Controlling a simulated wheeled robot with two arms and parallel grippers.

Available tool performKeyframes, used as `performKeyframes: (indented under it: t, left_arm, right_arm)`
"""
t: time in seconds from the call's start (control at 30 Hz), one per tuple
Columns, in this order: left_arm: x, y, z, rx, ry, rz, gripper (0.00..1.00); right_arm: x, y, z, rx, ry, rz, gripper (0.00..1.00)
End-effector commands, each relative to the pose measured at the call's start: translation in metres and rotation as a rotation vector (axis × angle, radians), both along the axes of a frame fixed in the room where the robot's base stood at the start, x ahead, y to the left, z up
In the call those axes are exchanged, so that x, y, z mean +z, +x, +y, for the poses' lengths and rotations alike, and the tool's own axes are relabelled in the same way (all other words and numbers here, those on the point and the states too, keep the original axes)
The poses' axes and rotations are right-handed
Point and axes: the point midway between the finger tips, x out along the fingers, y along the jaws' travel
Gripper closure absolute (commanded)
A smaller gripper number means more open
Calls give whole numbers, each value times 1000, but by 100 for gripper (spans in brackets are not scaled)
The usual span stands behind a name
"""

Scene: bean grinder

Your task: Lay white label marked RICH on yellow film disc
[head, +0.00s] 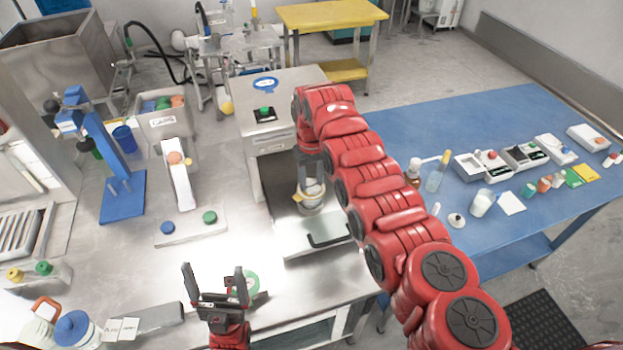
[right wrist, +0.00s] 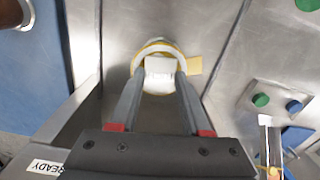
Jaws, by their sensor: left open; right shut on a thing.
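My right gripper (head: 312,180) points down over the steel tray in the head view. In the right wrist view its fingertips (right wrist: 159,85) are shut on a small white label (right wrist: 159,70). Any lettering on it is too small to read. The label is over a round white piece with a yellow rim, the yellow film disc (right wrist: 196,66), whose yellow tab sticks out to the right. I cannot tell whether the label touches the disc. My left gripper (head: 215,273) is open and empty near the front of the steel table.
The steel tray (head: 284,240) has a black handle (head: 328,239) at its front. A green and white disc (head: 249,284) lies beside my left gripper. White cards (head: 122,328) lie at the front left. The blue table (head: 440,125) at right holds several small items.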

Motion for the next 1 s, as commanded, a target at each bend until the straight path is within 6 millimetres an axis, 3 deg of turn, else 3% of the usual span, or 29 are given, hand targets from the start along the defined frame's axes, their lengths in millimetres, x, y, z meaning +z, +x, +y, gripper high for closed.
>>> performKeyframes:
  t: [1.0]
  left_arm:
    - [-7,0,0,0,0,0,10]
  right_arm:
    - [-7,0,0,0,0,0,100]
